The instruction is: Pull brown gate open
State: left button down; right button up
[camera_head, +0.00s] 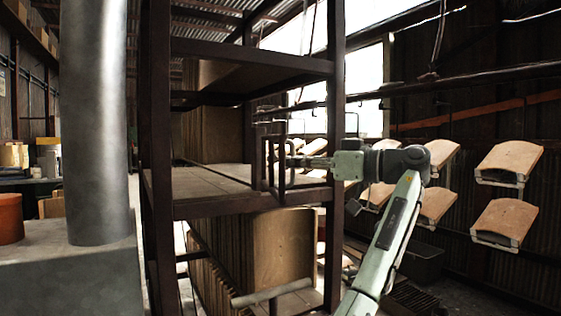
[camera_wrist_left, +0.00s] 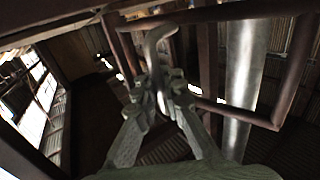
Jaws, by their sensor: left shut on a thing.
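The brown gate (camera_head: 282,178) is a small frame of dark brown tubing at the right end of the rack's middle shelf. It sticks out toward me from the shelf. In the left wrist view its tubes (camera_wrist_left: 230,12) cross the top and right. My left gripper (camera_head: 300,161) reaches it from the right, pointing left. In the left wrist view the gripper (camera_wrist_left: 160,88) is shut on a curved pale metal handle (camera_wrist_left: 160,38) next to the gate's tubes. How the handle joins the gate is unclear. My right gripper is not in view.
The dark rack's posts (camera_head: 335,240) and shelves (camera_head: 245,208) stand close around the gate. Brown boards (camera_head: 285,245) stand below. A thick grey pipe (camera_head: 93,120) is at left. Curved wooden pieces (camera_head: 508,160) hang at right.

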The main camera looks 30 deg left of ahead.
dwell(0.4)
pick_arm(q)
jog(key=c, duration=1.6)
grip_release()
jog(key=shift+d, duration=0.1)
jog(key=d, duration=1.2)
